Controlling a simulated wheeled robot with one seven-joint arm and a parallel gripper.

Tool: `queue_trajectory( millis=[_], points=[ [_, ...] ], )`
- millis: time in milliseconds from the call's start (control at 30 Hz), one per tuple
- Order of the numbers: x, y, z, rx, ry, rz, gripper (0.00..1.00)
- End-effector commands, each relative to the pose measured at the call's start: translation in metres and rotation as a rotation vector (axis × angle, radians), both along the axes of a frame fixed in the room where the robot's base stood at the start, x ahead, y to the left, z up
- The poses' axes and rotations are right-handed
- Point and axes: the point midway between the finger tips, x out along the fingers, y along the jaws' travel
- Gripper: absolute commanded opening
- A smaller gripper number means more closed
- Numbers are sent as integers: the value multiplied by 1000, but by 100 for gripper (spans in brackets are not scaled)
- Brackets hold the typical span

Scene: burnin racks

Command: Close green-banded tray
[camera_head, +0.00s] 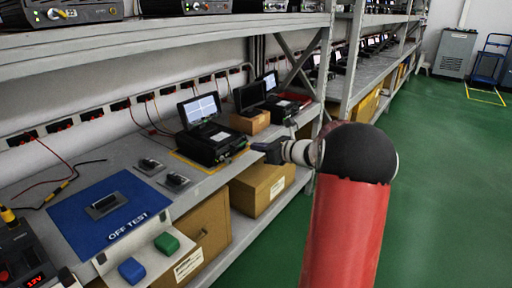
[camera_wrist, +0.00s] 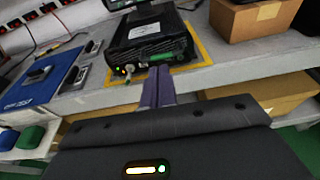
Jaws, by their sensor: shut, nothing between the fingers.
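A black box-shaped unit (camera_head: 208,145) with a raised lit screen stands on the bench inside a yellow outline. It also shows in the wrist view (camera_wrist: 150,32), with a green strip (camera_wrist: 156,58) low on its front face. I cannot tell whether this strip is the tray's green band, or whether a tray sticks out. My gripper (camera_head: 256,147) is at the bench's front edge, just right of the unit. In the wrist view its shut, empty fingers (camera_wrist: 159,70) point at the unit's front, just below the green strip. I cannot tell if they touch it.
A blue OFF TEST mat (camera_head: 75,218) lies on the bench to the left. A cardboard box (camera_head: 250,122) and a second black unit (camera_head: 276,106) stand farther along. Larger boxes (camera_head: 262,188) sit on the lower shelf. A rack post (camera_head: 320,75) rises near my arm.

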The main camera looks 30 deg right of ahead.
Motion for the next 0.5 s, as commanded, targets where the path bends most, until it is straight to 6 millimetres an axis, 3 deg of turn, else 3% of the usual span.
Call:
queue_trajectory(
  millis=[300,500],
  points=[
    [-61,-26,14,-3,0,-5,0],
    [-84,-35,19,-2,1,-4,0]
  ],
)
